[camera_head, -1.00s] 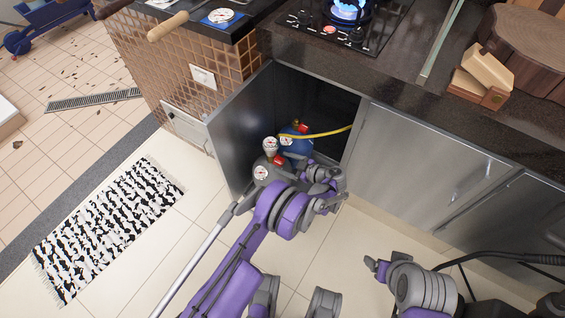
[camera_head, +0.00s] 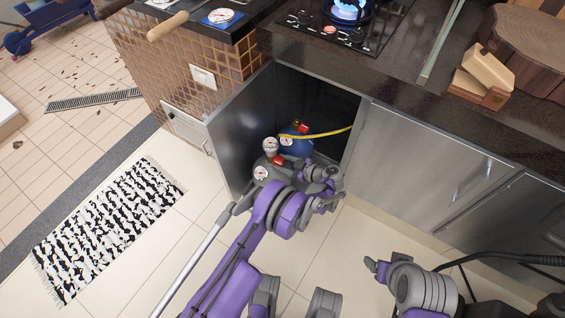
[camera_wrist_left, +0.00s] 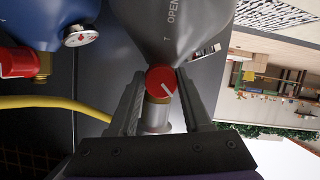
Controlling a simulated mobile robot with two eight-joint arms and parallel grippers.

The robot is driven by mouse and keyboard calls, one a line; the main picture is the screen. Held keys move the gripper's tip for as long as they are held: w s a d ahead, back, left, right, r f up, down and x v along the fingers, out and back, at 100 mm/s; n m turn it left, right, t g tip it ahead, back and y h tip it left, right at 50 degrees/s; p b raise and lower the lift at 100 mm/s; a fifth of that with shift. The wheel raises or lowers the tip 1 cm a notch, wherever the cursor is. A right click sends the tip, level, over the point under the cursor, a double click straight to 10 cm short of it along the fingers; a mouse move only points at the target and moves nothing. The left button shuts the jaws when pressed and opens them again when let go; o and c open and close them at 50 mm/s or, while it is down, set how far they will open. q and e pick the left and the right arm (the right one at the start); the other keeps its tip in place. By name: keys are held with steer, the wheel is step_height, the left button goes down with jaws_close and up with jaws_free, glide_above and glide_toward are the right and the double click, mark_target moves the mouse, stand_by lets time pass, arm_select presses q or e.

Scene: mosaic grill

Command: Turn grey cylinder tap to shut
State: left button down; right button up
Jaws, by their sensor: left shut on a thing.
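The grey cylinder (camera_head: 262,172) stands in the open cabinet, with dial gauges beside its top. Its red tap (camera_wrist_left: 161,79) is large in the left wrist view, with a white line slanting to lower right. The word "OPEN" and part of another word show on the grey body (camera_wrist_left: 185,30). My left gripper (camera_wrist_left: 162,92) is shut on the red tap, one finger on each side. In the head view the tap (camera_head: 279,160) shows just left of this gripper's wrist. My right gripper (camera_head: 375,266) is at lower right, away from the cylinders; its jaws are too small to judge.
A blue cylinder (camera_head: 297,146) with a red tap (camera_head: 303,127) and yellow hose (camera_head: 325,134) stands close behind. The open cabinet door (camera_head: 236,135) bounds the left side. A counter (camera_head: 400,97) with a lit burner (camera_head: 348,8) overhangs. Floor in front is clear.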

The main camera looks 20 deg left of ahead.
arm_select(q)
steer(key=shift+w+f+m+g+b, duration=0.1)
steer(key=shift+f+m+g+b, duration=0.1)
steer(key=shift+m+g+b, duration=0.4)
steer(key=shift+r+m+b, duration=0.15)
steer(key=shift+m+b, duration=0.15)
steer(key=shift+b, duration=0.2)
steer(key=shift+c, duration=1.8)
jaws_free()
steer(key=shift+d+r, duration=0.1)
steer(key=shift+d, duration=0.05)
steer(key=p+v, duration=0.1)
steer(key=v, duration=0.9)
steer(key=shift+d, duration=0.35)
